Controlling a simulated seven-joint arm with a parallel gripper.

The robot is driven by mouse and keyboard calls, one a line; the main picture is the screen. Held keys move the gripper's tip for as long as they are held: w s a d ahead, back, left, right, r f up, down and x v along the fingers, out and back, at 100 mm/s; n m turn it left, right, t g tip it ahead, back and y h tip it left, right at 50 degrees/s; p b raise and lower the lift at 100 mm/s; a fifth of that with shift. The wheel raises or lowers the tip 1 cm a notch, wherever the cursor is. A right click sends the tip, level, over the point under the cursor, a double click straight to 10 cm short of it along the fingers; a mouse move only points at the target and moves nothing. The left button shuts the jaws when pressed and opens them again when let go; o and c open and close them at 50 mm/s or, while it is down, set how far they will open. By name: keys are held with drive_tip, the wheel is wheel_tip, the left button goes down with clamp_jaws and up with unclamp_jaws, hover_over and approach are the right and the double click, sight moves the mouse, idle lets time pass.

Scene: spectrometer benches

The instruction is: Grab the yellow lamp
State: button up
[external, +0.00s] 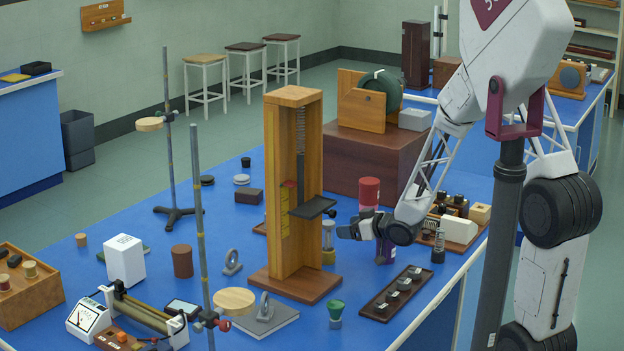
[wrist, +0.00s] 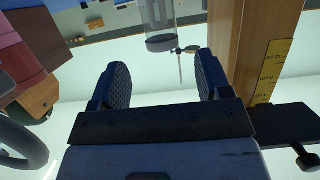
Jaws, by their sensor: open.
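The yellow lamp (external: 328,256) appears to be the small upright clear cylinder with a dull yellow base, standing just right of the wooden column stand (external: 296,180) in the external view. My gripper (external: 352,224) is beside it on the right, at about the height of its upper part, pointing left. In the wrist view my gripper (wrist: 160,68) has its two dark fingers apart with nothing held between them. A clear cylinder with a grey end (wrist: 160,30) shows ahead, beyond the fingertips; I cannot tell for sure that it is the yellow lamp.
The stand's black shelf (external: 313,207) juts out close to the gripper. A purple-based lamp (external: 385,252) is just below it and a red cylinder (external: 369,193) is behind. A green lamp (external: 336,312) and a dark tray (external: 391,293) of small parts are at the front.

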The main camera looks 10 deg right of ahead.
sight(334, 226)
drive_tip(key=shift+x, duration=1.3)
drive_tip(key=shift+x, duration=2.6)
clamp_jaws()
drive_tip(key=shift+r, duration=0.15)
